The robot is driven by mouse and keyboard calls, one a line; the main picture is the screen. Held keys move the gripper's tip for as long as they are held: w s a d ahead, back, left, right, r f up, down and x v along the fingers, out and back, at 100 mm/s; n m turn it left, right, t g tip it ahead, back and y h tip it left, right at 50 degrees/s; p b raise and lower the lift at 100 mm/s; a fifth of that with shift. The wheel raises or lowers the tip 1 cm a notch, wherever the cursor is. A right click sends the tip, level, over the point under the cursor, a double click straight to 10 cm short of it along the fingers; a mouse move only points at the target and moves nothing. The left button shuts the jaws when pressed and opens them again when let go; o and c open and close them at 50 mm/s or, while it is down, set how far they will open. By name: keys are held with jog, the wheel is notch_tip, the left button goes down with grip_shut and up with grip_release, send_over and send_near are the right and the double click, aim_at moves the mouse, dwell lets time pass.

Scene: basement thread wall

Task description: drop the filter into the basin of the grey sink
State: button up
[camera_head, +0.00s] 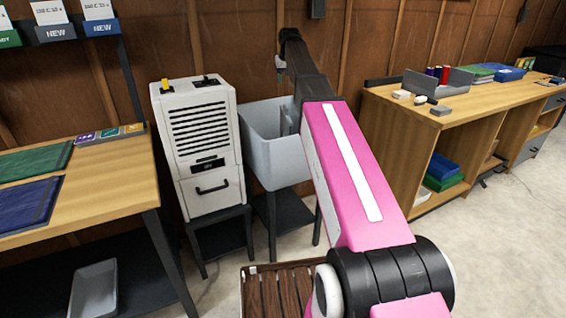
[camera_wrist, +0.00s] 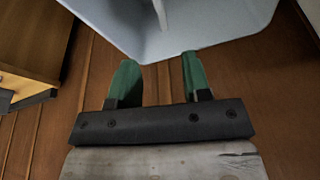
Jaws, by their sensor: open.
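The grey sink (camera_head: 262,150) stands against the wood wall, with my arm across its right part. Its pale basin (camera_wrist: 105,18) also fills the top of the wrist view. A pale, thin upright piece (camera_head: 286,120) shows inside the basin, and a light strip (camera_wrist: 161,14) shows there in the wrist view. I cannot tell whether this is the filter or part of the sink. No other filter is clear. My gripper (camera_wrist: 160,60) is open, its green fingers apart with nothing between them, close to the sink's edge in the wrist view. My arm mostly hides it in the head view.
A white slatted appliance (camera_head: 200,145) stands on a dark stand left of the sink. A wooden table (camera_head: 105,185) is at the left, and a wooden workbench (camera_head: 400,115) at the right. A brown slatted seat or crate (camera_head: 280,292) is at the bottom front.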

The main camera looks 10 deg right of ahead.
jog(key=v, duration=0.9)
jog(key=shift+r, duration=0.25)
jog(key=shift+s, duration=0.15)
